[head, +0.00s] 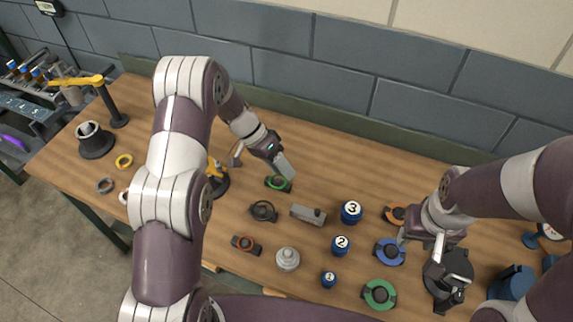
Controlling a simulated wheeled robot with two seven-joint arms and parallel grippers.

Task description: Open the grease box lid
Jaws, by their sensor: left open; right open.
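A small grey box-shaped thing with a dark knob (308,214) lies near the middle of the table; I take it to be the grease box. Its top looks closed, but it is too small to tell lid from body. My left gripper (284,168) is open, above and left of the box, close over a dark part with a green ring (278,183). I see nothing held in it. My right gripper (422,258) is open at the right, between a blue ring part (390,251) and a dark round part (452,272), well away from the box.
Blue cylinders marked 3 (351,212) and 2 (340,245) stand right of the box. A dark ring part (263,211) lies to its left, a grey stepped part (287,259) in front. The wooden table (345,165) is clear behind the box.

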